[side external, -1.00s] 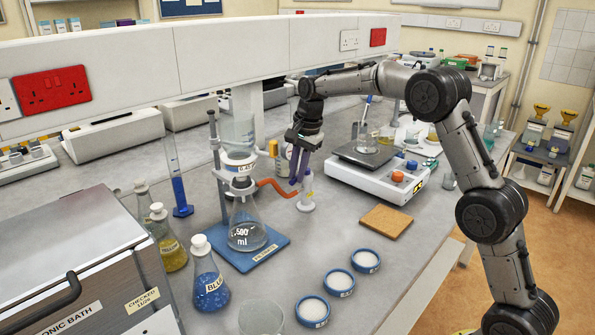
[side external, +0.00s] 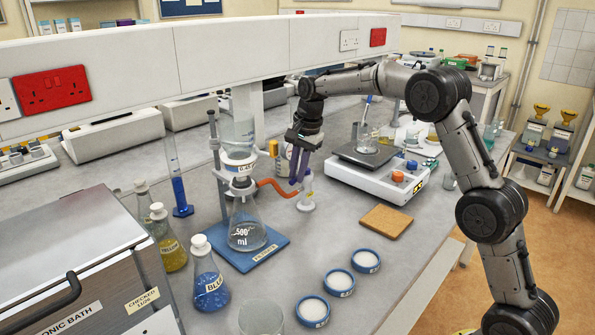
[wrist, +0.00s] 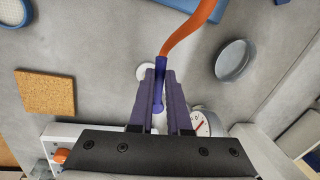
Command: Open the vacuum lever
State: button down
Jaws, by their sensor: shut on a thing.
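The vacuum fitting is a short pale post (side external: 307,190) on the bench, right of the filter flask (side external: 246,228). An orange hose (side external: 275,184) joins it to the flask; the hose also shows in the wrist view (wrist: 188,30). My gripper (side external: 297,181) points down at the fitting. In the wrist view my gripper (wrist: 160,74) has its purple fingers closed around a blue-purple lever (wrist: 158,97) at the hose's end. The fingers hide part of the lever and post. A dial with a red needle (wrist: 200,123) shows beside the right finger.
A white balance (side external: 375,180) with orange and blue knobs stands right of the fitting. A cork mat (side external: 386,221) and several blue-rimmed dishes (side external: 338,282) lie in front. A blue cylinder (side external: 181,195) and stoppered flasks (side external: 208,280) stand left. Bare bench lies just in front of the post.

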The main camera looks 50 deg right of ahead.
jog(key=shift+w, duration=0.1)
jog(key=shift+w+r+m, duration=0.1)
jog(key=shift+w+m, duration=0.45)
jog(key=shift+m, duration=0.75)
jog(key=c, duration=0.9)
grip_release()
jog(key=shift+o, duration=0.2)
jog(key=shift+a, duration=0.1)
notch_tip(320, 180, up, 14)
jog(key=s, duration=0.2)
jog(key=shift+s+f, duration=0.25)
jog(key=shift+s, duration=0.15)
